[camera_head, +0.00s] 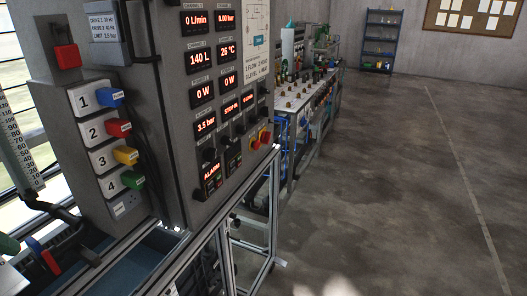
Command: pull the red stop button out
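A red knob on a yellow-orange base (264,137) sits at the lower right edge of the grey control panel (180,120), close to the panel's corner. It looks like the stop button, but it is too small to tell whether it is pressed in or out. A larger red block (67,56) is mounted at the panel's upper left, on its side face. I cannot make out either of my grippers in the head view.
Numbered sockets hold blue (111,96), red (118,127), yellow (126,155) and green (131,180) plugs. Lit red displays (203,58) cover the front. A metal frame (272,200) stands below. A long bench (300,95) extends behind. The floor (400,190) at right is clear.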

